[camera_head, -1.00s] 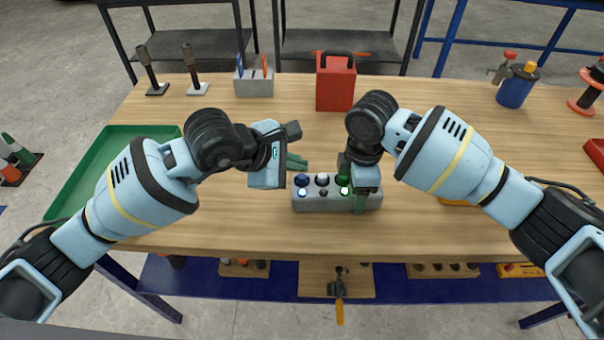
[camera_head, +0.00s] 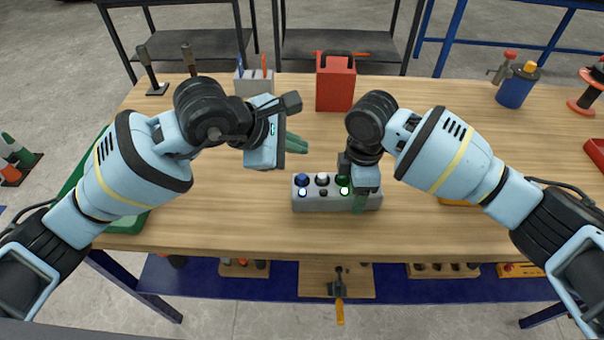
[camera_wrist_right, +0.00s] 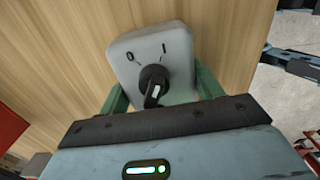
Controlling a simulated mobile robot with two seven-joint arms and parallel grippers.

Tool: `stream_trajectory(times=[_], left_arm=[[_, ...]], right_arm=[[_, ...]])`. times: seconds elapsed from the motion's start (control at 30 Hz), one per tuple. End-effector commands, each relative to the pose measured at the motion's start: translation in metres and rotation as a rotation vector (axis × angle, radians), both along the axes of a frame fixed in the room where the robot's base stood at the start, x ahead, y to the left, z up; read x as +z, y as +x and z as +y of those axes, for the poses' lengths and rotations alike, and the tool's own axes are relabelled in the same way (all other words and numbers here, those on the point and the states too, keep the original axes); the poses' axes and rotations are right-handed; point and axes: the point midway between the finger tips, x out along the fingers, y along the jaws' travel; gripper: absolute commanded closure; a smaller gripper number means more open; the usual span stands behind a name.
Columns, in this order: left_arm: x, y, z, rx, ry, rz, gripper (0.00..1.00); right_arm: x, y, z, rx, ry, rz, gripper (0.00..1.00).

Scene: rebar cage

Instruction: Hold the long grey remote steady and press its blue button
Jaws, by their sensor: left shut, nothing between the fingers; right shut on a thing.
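The long grey remote (camera_head: 325,205) lies on the table in the head view. My right gripper (camera_head: 361,203) is shut on the remote's right end. In the right wrist view, its green fingers flank the grey body (camera_wrist_right: 125,62), which bears a black rotary switch (camera_wrist_right: 153,83) marked 0 and I. My left gripper (camera_head: 304,147) is shut and empty, above and behind the blue button, apart from it.
A red can (camera_head: 335,88) and a grey holder (camera_head: 254,85) stand behind. A green tray (camera_head: 128,222) is at the left, partly hidden by my left arm. A blue cylinder (camera_head: 515,90) stands at the back right. Table around the remote is mostly clear.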

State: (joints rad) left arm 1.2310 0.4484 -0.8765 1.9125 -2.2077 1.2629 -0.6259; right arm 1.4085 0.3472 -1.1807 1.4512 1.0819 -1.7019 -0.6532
Motion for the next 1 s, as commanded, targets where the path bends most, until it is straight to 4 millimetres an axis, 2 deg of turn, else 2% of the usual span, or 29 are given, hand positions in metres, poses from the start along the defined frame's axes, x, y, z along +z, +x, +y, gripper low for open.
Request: stream_trajectory(times=[0.27,0.3,0.5,0.8,1.0], left_arm=[[0.0,0.0,0.0,0.0,0.0,0.0,1.0],[0.0,0.0,0.0,0.0,0.0,0.0,1.0],[0.0,0.0,0.0,0.0,0.0,0.0,1.0],[0.0,0.0,0.0,0.0,0.0,0.0,1.0],[0.0,0.0,0.0,0.0,0.0,0.0,1.0]], right_arm=[[0.001,0.0,0.0,0.0,0.001,-0.001,0.7],[0.001,0.0,0.0,0.0,0.001,-0.001,0.33],[0.001,0.0,0.0,0.0,0.001,-0.001,0.09],[0.002,0.0,0.0,0.0,0.001,-0.001,0.09],[0.025,0.001,0.001,0.002,0.002,-0.004,0.09]])
